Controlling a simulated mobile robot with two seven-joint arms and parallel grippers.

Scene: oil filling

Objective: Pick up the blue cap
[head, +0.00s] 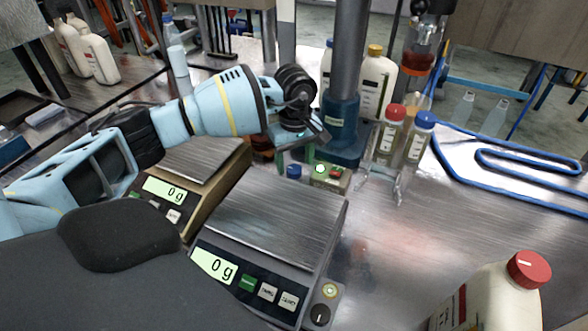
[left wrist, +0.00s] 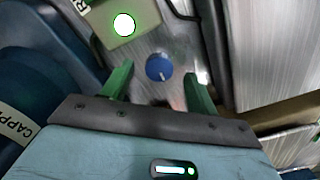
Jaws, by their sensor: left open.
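A loose blue cap (head: 294,171) sits on the metal table between the scales and the green-buttoned box. It also shows in the left wrist view (left wrist: 159,67), round, with a pale mark on its top. My left gripper (head: 297,143) is just above the cap in the head view, pointing down. In the left wrist view its green fingers (left wrist: 158,88) are apart, and the cap lies just beyond the gap between them, untouched. My right gripper is not in view.
A small box with a lit green button (head: 320,169) stands right of the cap, by the blue capping column (head: 341,118). Two scales reading 0 g, one silver-topped (head: 270,215), stand nearby. Two small bottles, red-capped (head: 391,135) and blue-capped (head: 419,138), stand right. A red-capped jug (head: 495,295) is in front.

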